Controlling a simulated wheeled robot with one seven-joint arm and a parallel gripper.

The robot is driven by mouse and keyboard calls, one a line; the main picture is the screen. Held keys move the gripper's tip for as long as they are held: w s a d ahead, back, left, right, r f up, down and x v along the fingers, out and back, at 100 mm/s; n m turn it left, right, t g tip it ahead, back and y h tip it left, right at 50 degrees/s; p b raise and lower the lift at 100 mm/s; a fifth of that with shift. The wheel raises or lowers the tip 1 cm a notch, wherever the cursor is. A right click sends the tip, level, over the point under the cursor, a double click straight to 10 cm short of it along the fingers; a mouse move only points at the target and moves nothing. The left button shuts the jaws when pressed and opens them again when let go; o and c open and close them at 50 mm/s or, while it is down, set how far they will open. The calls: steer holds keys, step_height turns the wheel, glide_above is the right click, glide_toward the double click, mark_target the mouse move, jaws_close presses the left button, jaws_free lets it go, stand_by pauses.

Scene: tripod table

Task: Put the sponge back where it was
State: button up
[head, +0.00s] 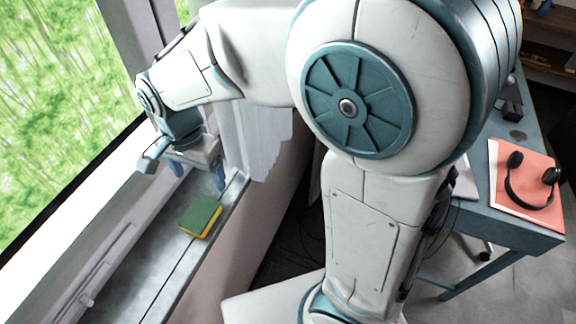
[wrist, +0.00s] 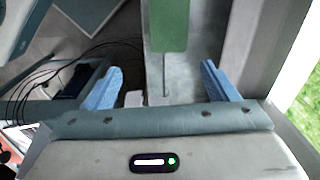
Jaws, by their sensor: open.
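The sponge (head: 200,217) has a green top and a yellow lower layer. It lies flat on the grey windowsill (head: 172,250), near the sill's room-side edge. In the wrist view, the sponge (wrist: 170,25) shows as a green block at the top, beyond my fingertips and partly cut off by the frame. My gripper (head: 198,176) is over the sill, a little behind the sponge in the head view. In the wrist view, my gripper (wrist: 162,84) has its two blue fingers wide apart with nothing held between them.
The window frame and glass (head: 60,90) border the sill on the left. A white curtain (head: 265,135) hangs close to my gripper. At right, a blue-grey table (head: 510,235) bears black headphones (head: 512,185) on an orange folder. The sill in front of the sponge is clear.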

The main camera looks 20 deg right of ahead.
steer(key=s+d+r+n+t, duration=0.1)
steer(key=s+d+n, duration=0.2)
steer(key=d, duration=0.6)
steer(key=s+d+r+n+t, duration=0.1)
steer(key=s+d+n, duration=0.3)
steer(key=d, duration=0.6)
steer(key=shift+s+d+r+t, duration=0.3)
steer(key=shift+s+r, duration=0.2)
steer(key=shift+r, duration=0.2)
